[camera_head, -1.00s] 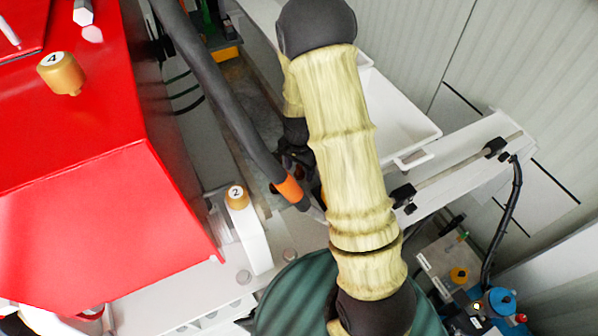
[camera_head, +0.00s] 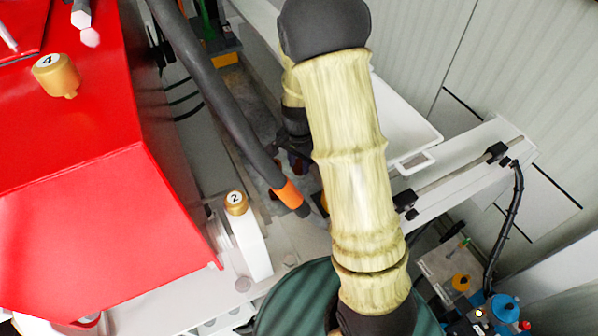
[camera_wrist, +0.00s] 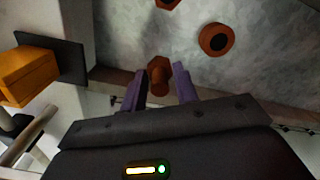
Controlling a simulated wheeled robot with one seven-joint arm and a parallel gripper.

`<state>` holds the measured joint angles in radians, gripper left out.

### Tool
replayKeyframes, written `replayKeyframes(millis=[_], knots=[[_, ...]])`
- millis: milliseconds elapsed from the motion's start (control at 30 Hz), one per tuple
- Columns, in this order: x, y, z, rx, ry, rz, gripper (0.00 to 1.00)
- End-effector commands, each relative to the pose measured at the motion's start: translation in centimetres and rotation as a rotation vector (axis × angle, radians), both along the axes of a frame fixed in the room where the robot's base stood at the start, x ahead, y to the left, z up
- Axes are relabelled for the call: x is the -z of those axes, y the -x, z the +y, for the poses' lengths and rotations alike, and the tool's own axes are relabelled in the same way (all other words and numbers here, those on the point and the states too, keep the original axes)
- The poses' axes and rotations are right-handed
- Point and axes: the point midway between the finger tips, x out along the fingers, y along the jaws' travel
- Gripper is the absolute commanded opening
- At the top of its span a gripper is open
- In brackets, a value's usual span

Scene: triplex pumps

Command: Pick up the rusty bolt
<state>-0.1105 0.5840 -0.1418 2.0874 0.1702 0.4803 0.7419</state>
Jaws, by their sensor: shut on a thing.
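In the wrist view, my gripper (camera_wrist: 160,88) has its two purple fingers shut on a rusty bolt (camera_wrist: 158,70), whose reddish-brown head shows between the fingertips. A rusty nut-like piece (camera_wrist: 216,39) with a dark hole lies on the grey surface ahead and to the right. Another rusty piece (camera_wrist: 167,3) is cut off by the top edge. Whether the held bolt touches the surface, I cannot tell. In the head view, my arm hides most of the gripper and the bolt.
In the head view, a red housing (camera_head: 90,170) fills the left. A dark hose with an orange band (camera_head: 287,192) runs close beside my arm. A white bin (camera_head: 405,125) stands right of my arm. An orange block (camera_wrist: 28,73) is at the wrist view's left.

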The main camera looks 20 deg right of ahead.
Motion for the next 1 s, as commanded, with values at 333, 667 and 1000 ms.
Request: replayKeyframes(millis=[333,667,1000], knots=[[-9.1,-0.1,0.0,0.0,0.0,-0.009,0.06],[-12.9,0.0,0.0,0.001,0.001,0.001,0.06],[-13.0,0.0,0.0,0.001,0.001,0.001,0.06]])
